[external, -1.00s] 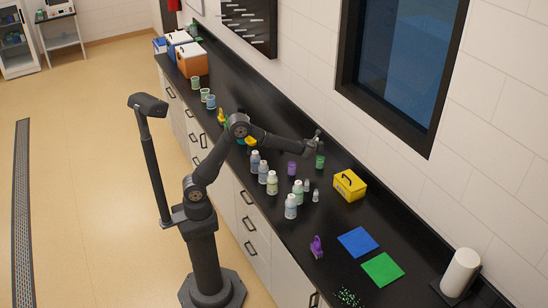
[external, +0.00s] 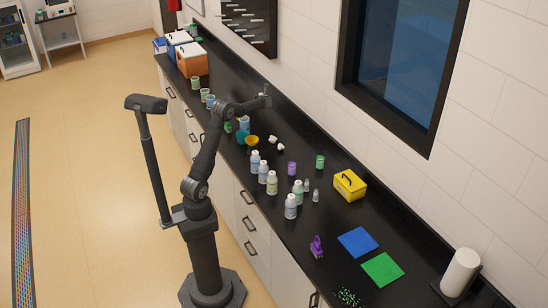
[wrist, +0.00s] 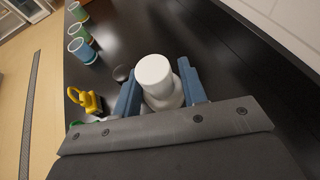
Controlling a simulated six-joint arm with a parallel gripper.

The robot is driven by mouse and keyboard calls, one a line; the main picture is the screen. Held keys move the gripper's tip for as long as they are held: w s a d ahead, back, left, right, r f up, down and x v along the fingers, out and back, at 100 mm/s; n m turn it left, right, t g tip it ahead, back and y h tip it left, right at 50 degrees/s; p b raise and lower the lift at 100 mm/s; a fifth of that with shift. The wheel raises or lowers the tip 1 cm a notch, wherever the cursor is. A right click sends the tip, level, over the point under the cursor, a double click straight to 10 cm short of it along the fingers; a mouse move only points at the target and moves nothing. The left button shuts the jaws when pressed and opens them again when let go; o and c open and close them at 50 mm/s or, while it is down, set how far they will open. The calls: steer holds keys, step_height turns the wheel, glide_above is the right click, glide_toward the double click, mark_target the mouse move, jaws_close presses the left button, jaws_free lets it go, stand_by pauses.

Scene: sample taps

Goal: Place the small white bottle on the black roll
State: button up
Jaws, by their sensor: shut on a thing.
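In the wrist view my gripper (wrist: 160,92) is shut on the small white bottle (wrist: 153,72), which is between the two blue fingers, its white top toward the camera. In the external view my gripper (external: 265,92) is over the black counter toward its back edge; the bottle cannot be made out there. A dark round thing (wrist: 122,73), which may be the black roll, lies just left of the bottle in the wrist view. It is hard to tell from the dark counter, and I cannot make it out in the external view.
Several cups (wrist: 80,32) and a yellow padlock-like thing (wrist: 86,100) stand left of my gripper in the wrist view. The wall is close behind.

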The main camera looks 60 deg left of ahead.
steer(key=shift+n+g, duration=0.4)
steer(key=s+a+f, duration=0.2)
steer(key=a, duration=0.3)
steer(key=s+a+f, duration=0.2)
steer(key=a, duration=0.4)
steer(key=s+a+f, duration=0.2)
steer(key=s+a, duration=0.1)
steer(key=a, duration=0.2)
steer(key=shift+a+f, duration=0.1)
steer(key=shift+a, duration=0.2)
steer(key=shift+s+a+f, duration=0.1)
steer(key=shift+f, duration=1.95)
steer(key=shift+f, duration=0.1)
steer(key=o, duration=1.1)
steer(key=shift+c, duration=0.2)
